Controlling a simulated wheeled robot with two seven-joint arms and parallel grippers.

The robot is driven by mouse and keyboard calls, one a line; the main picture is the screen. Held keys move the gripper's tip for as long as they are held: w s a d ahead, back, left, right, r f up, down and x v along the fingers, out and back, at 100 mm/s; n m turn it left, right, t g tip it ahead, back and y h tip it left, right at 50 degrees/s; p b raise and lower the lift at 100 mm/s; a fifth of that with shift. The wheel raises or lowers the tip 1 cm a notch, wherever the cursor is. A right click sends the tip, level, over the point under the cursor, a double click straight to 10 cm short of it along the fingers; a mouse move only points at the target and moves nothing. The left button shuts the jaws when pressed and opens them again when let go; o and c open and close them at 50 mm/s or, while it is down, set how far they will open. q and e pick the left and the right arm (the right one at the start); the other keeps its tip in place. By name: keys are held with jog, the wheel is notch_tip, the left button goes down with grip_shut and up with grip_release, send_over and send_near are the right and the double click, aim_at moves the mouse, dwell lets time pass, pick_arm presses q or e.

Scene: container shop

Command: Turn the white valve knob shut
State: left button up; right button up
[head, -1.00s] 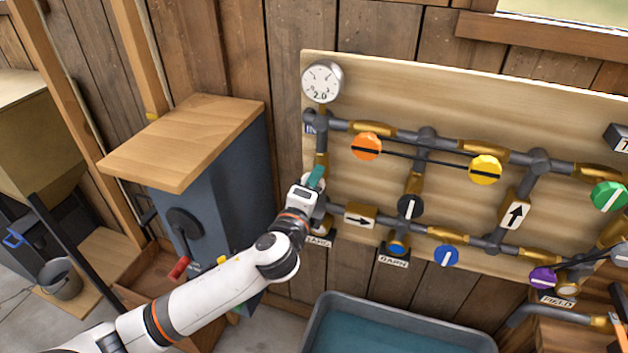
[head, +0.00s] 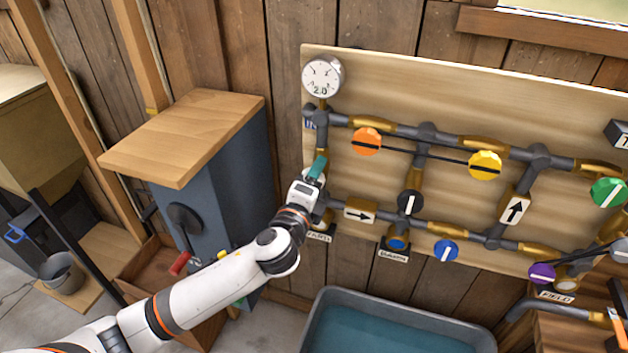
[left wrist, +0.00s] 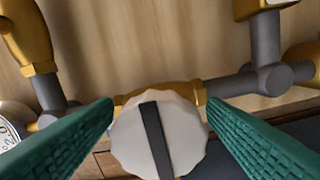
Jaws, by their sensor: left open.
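The white valve knob (left wrist: 158,136) is round with a scalloped edge and a dark bar across its face. In the left wrist view the bar runs nearly upright, its top leaning slightly left. My left gripper (left wrist: 160,104) is open, with one green finger on each side of the knob; I cannot tell whether they touch it. In the head view my left gripper (head: 318,167) is at the left end of the pipe board and hides the white knob.
The pipe board (head: 385,85) carries a gauge (head: 322,76) and other knobs, including orange (head: 367,142), yellow (head: 485,165) and black (head: 410,202). A water tub (head: 400,315) stands below. A blue-grey cabinet (head: 235,175) with a wooden top stands left of the board.

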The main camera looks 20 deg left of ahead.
pick_arm(q)
jog(key=s+b, duration=0.4)
jog(key=s, duration=0.8)
jog(key=shift+a, duration=0.2)
jog(key=w+a+f+n+g+y+b, duration=0.1)
jog(key=w+a+f+n+g+b, duration=0.1)
jog(key=f, duration=0.8)
jog(key=w+a+f+n+g+b, duration=0.1)
jog(key=w+f+g, duration=0.15)
jog(key=f, duration=0.85)
jog(key=s+a+f+n+g+b, duration=0.1)
jog(key=s+a+f+n+g, duration=0.15)
jog(key=f, duration=0.95)
jog(key=s+a+f+n+g+b, duration=0.2)
jog(key=s+f, duration=0.1)
jog(key=f, duration=0.9)
jog(key=s+a+f+n+g+b, duration=0.1)
jog(key=s+f+n+g, duration=0.15)
jog(key=s+f, duration=0.65)
jog(key=s+d+f+n+g+b, duration=0.1)
jog(key=s+f+n, duration=0.3)
jog(key=s+f, duration=0.6)
jog(key=s+d+f+n+g+b, duration=0.1)
jog(key=s+f+n+g, duration=0.3)
jog(key=s+f, duration=0.7)
jog(key=s+b, duration=0.1)
jog(key=s, duration=0.6)
jog(key=shift+s+f, duration=0.2)
jog(key=shift+s, duration=0.2)
